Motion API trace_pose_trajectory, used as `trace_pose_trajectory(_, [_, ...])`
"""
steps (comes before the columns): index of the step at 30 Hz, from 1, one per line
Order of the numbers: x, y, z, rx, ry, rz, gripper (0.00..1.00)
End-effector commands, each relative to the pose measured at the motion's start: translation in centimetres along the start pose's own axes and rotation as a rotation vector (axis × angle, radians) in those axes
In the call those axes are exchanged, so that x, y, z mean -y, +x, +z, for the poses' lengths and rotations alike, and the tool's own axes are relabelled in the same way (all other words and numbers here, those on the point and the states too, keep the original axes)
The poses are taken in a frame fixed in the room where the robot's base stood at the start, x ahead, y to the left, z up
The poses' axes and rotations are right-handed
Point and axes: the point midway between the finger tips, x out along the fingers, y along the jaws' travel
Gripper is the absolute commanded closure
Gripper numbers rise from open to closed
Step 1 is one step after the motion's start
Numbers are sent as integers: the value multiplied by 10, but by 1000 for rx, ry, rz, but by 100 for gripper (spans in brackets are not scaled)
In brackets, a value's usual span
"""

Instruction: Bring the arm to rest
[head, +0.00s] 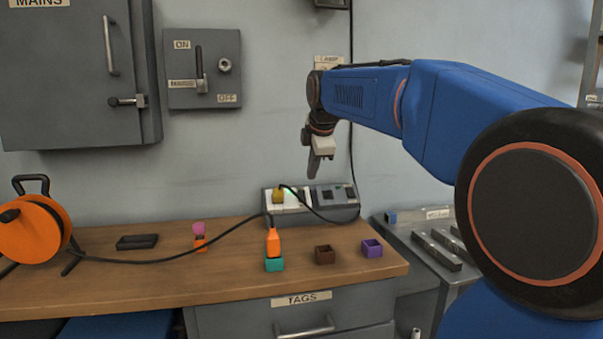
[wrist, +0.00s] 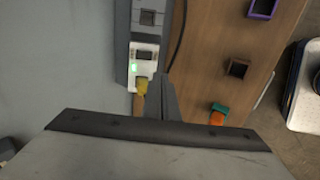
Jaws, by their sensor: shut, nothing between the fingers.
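My blue arm reaches in from the right in the head view. My gripper (head: 315,172) hangs from its end, pointing down, above the back of the bench near the socket unit. It is shut and empty, and its closed fingers (wrist: 161,97) also show in the wrist view. The grey and white socket unit (head: 337,203) lies below it, with a yellow plug (head: 279,195) in its left part and a green light beside the plug. I see a clear gap between the gripper and the unit.
On the wooden bench (head: 180,285) stand a teal holder (head: 274,264) with an orange piece (head: 273,241), a brown holder (head: 324,255) and a purple holder (head: 372,248). A black cable (head: 165,258) runs from the orange reel (head: 38,232). Switch boxes (head: 203,68) hang on the wall.

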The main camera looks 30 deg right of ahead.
Motion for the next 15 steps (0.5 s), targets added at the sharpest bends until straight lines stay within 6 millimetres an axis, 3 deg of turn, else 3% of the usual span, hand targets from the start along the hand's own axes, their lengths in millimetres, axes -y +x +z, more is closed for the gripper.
trace_pose_trajectory(8, [6,-1,-2,-2,15,-2,100])
trace_pose_trajectory(11, [26,-3,-8,-9,77,-10,100])
trace_pose_trajectory(15, [82,-6,-23,-25,246,-35,100])
